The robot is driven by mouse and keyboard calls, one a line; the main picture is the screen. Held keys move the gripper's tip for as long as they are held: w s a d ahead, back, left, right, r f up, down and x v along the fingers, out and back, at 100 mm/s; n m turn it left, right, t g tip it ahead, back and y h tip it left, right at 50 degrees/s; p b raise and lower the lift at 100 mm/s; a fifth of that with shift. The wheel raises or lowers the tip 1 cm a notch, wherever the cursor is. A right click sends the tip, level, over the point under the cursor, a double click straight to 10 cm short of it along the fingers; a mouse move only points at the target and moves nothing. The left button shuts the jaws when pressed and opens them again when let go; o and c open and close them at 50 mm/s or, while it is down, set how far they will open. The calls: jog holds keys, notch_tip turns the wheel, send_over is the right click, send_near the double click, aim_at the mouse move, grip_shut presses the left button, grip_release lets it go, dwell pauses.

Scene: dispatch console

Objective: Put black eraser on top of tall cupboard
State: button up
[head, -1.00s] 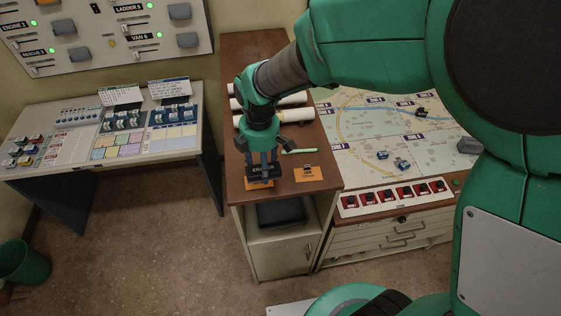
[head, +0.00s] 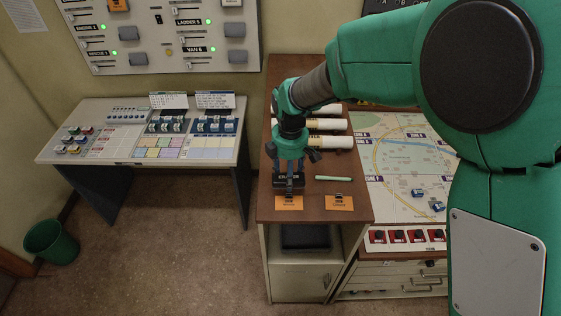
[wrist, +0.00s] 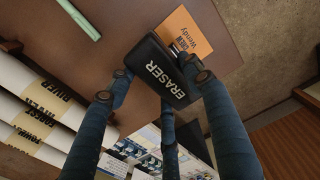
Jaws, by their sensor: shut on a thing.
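The black eraser (head: 287,181), lettered ERASER in white, is between the fingers of my gripper (head: 289,186) in the head view. It is over the brown top of the tall cupboard (head: 315,210), near the front left, just behind an orange card. In the wrist view the blue fingers of my gripper (wrist: 166,82) close around the eraser (wrist: 163,70), and the cupboard top (wrist: 130,25) lies beyond it. I cannot tell whether the eraser touches the top. The fingers hide part of it.
Orange cards (head: 289,203) (head: 339,203) lie along the front edge. A green stick (head: 333,178) lies right of my gripper, and white rolls (head: 330,142) lie behind. A map table (head: 400,190) adjoins on the right. A console desk (head: 85,158) stands apart on the left.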

jog(key=w+a, duration=0.1)
jog(key=w, duration=0.2)
jog(key=w+a+p, duration=0.1)
jog(key=w, duration=0.2)
jog(key=w+a+f, duration=0.1)
jog(key=w, duration=0.2)
jog(key=shift+w, duration=0.15)
jog(key=shift+f+p, duration=0.6)
jog(key=shift+f, duration=1.1)
jog(key=shift+f, duration=0.15)
jog(key=o, duration=1.1)
jog(key=shift+o, duration=0.2)
notch_tip(320, 180, up, 12)
jog(key=b, duration=0.1)
jog(key=shift+r+b, duration=0.2)
jog(key=shift+b, duration=0.15)
